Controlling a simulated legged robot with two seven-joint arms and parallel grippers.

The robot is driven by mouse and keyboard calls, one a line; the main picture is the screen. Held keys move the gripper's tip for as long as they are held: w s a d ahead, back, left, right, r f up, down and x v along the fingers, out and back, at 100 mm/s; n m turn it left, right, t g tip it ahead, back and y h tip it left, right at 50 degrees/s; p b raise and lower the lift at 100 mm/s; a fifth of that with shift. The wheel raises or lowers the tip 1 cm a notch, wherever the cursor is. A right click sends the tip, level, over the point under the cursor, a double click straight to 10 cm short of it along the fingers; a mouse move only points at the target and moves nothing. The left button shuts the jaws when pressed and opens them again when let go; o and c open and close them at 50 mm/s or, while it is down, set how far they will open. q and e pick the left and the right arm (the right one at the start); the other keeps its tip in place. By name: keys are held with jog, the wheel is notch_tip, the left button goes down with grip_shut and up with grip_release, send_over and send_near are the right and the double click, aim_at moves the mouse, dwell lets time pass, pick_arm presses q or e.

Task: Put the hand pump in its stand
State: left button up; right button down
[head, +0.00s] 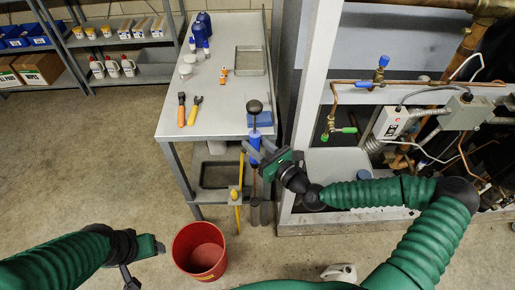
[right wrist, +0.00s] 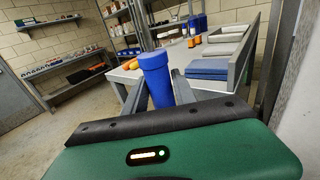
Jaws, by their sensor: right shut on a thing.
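The hand pump shows as a blue cylinder (head: 254,140) at the front right corner of the grey table, with a dark round knob above it in the head view. My right gripper (head: 256,156) is shut on the blue body, which stands roughly upright between the two grey fingers in the right wrist view (right wrist: 157,78). A grey bracket (head: 236,196) with long yellow and brown handles is below the table's front right corner; I cannot tell whether it is the stand. My left gripper (head: 150,246) is at the lower left, far from the pump, its jaws unclear.
A red bucket (head: 200,250) stands on the floor in front. The compressor rack frame (head: 303,110) with pipes is close on the right. Floor at left is clear.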

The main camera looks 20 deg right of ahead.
jog(key=shift+w+a+r, duration=0.1)
jog(key=shift+w+r, duration=0.25)
jog(key=shift+r, duration=0.3)
jog(key=shift+w, duration=0.1)
jog(key=f+b, duration=0.2)
jog(key=f, duration=0.1)
jog(key=shift+d+b, duration=0.25)
jog(key=shift+b, duration=0.15)
jog(key=shift+a+f, duration=0.15)
jog(key=shift+f, duration=0.2)
pick_arm(q)
jog(key=x, duration=0.2)
jog(key=shift+w+f, duration=0.1)
jog(key=shift+f, duration=0.2)
pick_arm(e)
jog(key=shift+r, duration=0.1)
pick_arm(q)
jog(key=shift+r, duration=0.25)
pick_arm(e)
jog(key=shift+r, duration=0.15)
pick_arm(q)
jog(key=shift+f, duration=0.1)
pick_arm(e)
jog(key=shift+f, duration=0.2)
